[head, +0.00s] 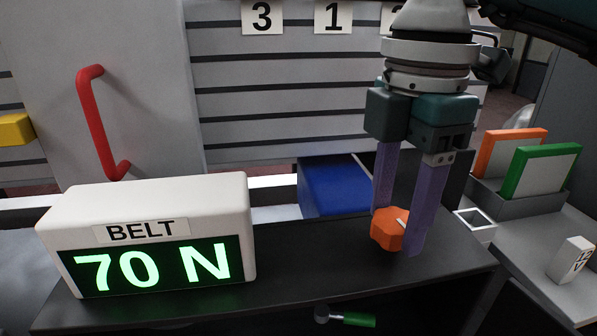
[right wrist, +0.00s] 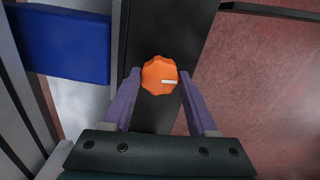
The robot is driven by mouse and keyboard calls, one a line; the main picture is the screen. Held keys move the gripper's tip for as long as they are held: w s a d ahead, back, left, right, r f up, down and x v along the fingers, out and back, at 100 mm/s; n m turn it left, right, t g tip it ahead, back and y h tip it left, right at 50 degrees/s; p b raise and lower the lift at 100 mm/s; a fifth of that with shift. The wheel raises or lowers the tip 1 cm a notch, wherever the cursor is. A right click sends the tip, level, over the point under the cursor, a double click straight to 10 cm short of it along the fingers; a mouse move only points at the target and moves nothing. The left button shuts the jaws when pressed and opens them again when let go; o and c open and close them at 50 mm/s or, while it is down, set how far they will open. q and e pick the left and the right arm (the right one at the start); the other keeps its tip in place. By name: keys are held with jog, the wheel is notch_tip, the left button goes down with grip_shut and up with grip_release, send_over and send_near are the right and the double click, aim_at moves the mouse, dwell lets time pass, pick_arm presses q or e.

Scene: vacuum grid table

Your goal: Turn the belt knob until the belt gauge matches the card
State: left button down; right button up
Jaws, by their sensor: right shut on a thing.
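The white belt gauge box (head: 150,215), labelled BELT, stands on the dark shelf at the left and reads 70 N in green. The orange belt knob (head: 387,232) sits on the dark shelf to the right of the gauge. A white pointer line marks it. In the right wrist view the knob (right wrist: 157,72) has its pointer toward the right. My right gripper (head: 397,230) comes down from above, its purple fingers on either side of the knob, shut on it. My left gripper is not in view. I cannot make out a card with a belt value.
A blue block (head: 335,187) lies behind the shelf. A red handle (head: 100,125) is at the left. Orange-framed (head: 505,150) and green-framed (head: 540,172) panels stand in a grey holder at the right, near a small white block (head: 571,260). A green-handled tool (head: 350,319) is below the shelf edge.

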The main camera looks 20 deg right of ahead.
aim_at(396, 219)
jog(key=shift+r+m, duration=0.1)
jog(key=shift+m, duration=0.5)
jog(key=o, duration=1.4)
jog(key=shift+c, duration=0.2)
notch_tip(396, 219, up, 10)
jog(key=p, duration=0.1)
